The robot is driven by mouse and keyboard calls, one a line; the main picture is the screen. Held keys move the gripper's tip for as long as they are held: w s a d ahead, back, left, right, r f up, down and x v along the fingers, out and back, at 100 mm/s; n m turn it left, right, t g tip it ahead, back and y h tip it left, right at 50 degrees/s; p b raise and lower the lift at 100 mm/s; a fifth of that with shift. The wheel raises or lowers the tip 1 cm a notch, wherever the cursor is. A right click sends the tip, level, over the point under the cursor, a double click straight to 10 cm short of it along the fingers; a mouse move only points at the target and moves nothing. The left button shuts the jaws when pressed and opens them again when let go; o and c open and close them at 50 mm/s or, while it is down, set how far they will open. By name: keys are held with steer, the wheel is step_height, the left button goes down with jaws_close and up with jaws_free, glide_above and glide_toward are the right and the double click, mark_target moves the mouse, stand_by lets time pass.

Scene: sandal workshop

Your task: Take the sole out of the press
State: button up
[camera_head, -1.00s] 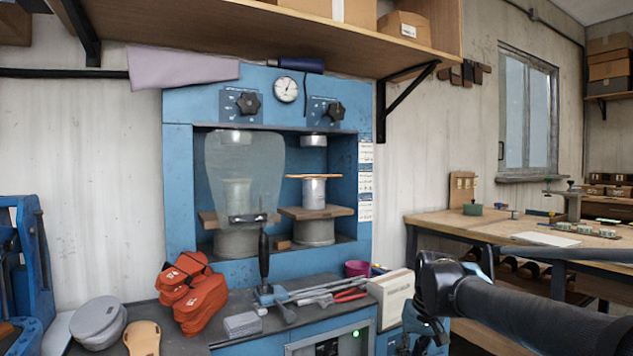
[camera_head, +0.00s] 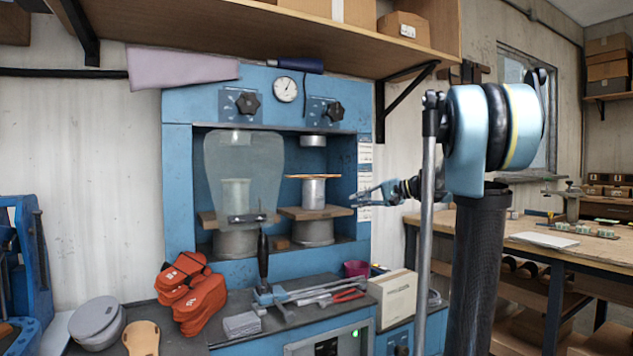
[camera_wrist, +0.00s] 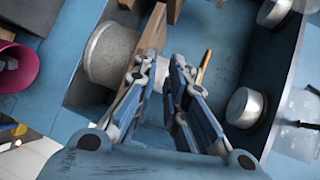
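The blue press (camera_head: 178,180) stands against the wall with two bays. A thin tan sole (camera_head: 314,177) lies flat on the metal cylinder (camera_head: 314,192) in the right bay, below the upper ram. My gripper (camera_head: 355,199) is open and empty, just right of that bay and slightly lower than the sole, pointing left. In the wrist view, turned on its side, the sole (camera_wrist: 204,67) shows as a narrow edge beyond the right finger, apart from it. The fingers hide most of the cylinder there.
A clear guard (camera_head: 244,165) hangs before the left bay. A wooden board (camera_head: 316,212) lies under the cylinder. A shelf (camera_head: 230,40) overhangs the press.

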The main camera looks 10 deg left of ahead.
steer(key=w+d+r+m+t+y, duration=0.1)
steer(key=w+d+r+t+y, duration=0.15)
steer(key=w+r, duration=0.5)
glide_toward(322, 177)
steer(key=x, duration=0.3)
steer(key=shift+g, duration=0.45)
steer(key=shift+x, duration=3.1)
steer(key=shift+w, duration=0.1)
steer(key=shift+c, duration=0.6)
steer(key=shift+d+r, duration=0.1)
jaws_close()
